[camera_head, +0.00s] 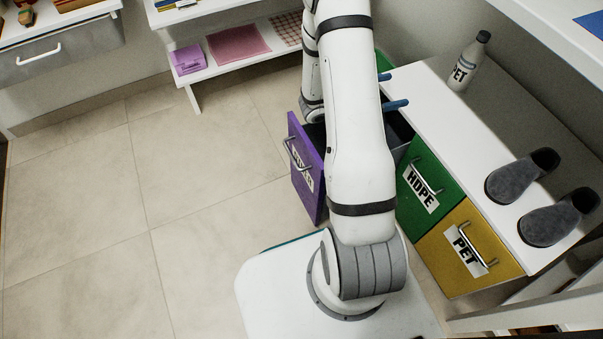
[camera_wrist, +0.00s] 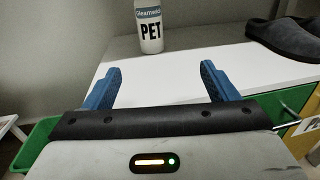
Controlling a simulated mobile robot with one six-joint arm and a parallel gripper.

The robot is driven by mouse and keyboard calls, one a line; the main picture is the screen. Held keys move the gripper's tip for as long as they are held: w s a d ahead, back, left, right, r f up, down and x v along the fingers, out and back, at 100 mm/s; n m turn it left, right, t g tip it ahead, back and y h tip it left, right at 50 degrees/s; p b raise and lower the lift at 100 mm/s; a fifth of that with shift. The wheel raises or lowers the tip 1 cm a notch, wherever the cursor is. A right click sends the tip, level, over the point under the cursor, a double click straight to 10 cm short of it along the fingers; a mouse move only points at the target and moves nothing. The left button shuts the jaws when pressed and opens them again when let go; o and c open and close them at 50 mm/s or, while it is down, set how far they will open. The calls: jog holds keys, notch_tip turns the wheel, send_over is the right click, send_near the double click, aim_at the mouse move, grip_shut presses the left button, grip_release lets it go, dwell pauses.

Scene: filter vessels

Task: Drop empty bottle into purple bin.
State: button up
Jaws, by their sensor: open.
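The bottle is white with a dark cap and a PET label, and it stands upright on the white cabinet top in the head view (camera_head: 462,72). It also shows in the wrist view (camera_wrist: 149,30), beyond and between my fingertips, with its cap out of frame. The purple bin (camera_head: 307,178) is a drawer with a metal handle, pulled out at the cabinet's left. Its label and inside are largely hidden by my arm. My gripper (camera_head: 393,91) is open and empty at the cabinet's left edge, left of the bottle; its blue fingers (camera_wrist: 161,83) are apart and touch nothing.
A green HDPE drawer (camera_head: 432,182) and a yellow PET drawer (camera_head: 468,248) are closed in the cabinet front. A pair of grey slippers (camera_head: 520,176) sits on the cabinet top (camera_head: 440,120). A shelf overhangs at upper right. The floor at left is clear.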

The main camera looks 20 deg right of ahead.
jog(key=a+p, duration=0.2)
jog(key=a, duration=0.5)
jog(key=shift+w+a, duration=0.3)
jog(key=shift+a, duration=0.1)
jog(key=shift+r+p, duration=0.1)
jog(key=shift+p, duration=0.2)
